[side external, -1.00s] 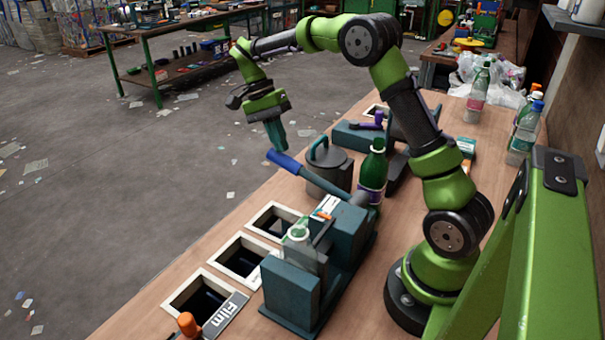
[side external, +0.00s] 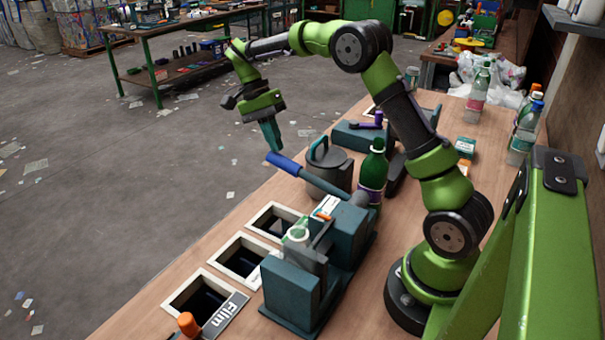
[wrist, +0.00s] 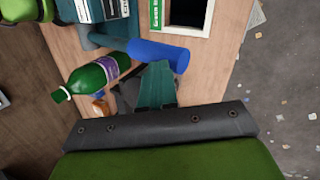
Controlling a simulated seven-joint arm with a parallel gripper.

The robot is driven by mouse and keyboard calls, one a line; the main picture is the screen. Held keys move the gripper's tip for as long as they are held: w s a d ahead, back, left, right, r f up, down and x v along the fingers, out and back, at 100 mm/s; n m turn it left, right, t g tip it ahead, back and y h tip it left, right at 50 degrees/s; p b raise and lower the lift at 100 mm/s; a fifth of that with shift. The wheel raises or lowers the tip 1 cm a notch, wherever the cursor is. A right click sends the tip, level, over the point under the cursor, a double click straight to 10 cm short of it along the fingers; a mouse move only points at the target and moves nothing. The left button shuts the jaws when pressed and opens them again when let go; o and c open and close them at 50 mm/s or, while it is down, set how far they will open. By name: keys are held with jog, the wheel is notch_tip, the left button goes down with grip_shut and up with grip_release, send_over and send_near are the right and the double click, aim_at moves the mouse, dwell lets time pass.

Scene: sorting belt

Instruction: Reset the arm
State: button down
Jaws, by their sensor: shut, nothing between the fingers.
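My gripper (side external: 271,135) hangs in the air near the table's left edge, pointing down, above and just behind a blue lever handle (side external: 284,161). Its teal fingers are together with nothing between them; they also show in the wrist view (wrist: 158,85). The blue handle (wrist: 158,54) appears close beyond the fingertips there; I cannot tell the exact gap.
A grey lidded pot (side external: 326,165) and a green bottle (side external: 372,172) stand near the handle. Several framed bin openings (side external: 238,259) line the table's left side. More bottles (side external: 479,88) stand at the back right. The air left of the table is free.

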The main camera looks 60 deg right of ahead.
jog(key=r+n, duration=0.1)
jog(key=n, duration=0.1)
jog(key=r+n+t, duration=0.1)
jog(key=n, duration=0.1)
jog(key=r+n+t+h, duration=0.1)
jog(key=r+n, duration=0.1)
jog(key=shift+s+d, duration=0.1)
jog(key=shift+s, duration=0.25)
jog(key=s+a+r+n+t+y, duration=0.1)
jog(key=s+a+r+n+t, duration=0.1)
jog(key=s+a+t, duration=0.3)
jog(key=s+a+r+n+t+y, duration=0.1)
jog(key=s+a+r+n+t, duration=0.1)
jog(key=s+a+n+t, duration=0.2)
jog(key=s+a+t, duration=0.1)
jog(key=s+a, duration=0.2)
jog(key=s, duration=0.5)
jog(key=shift+s+a, duration=0.35)
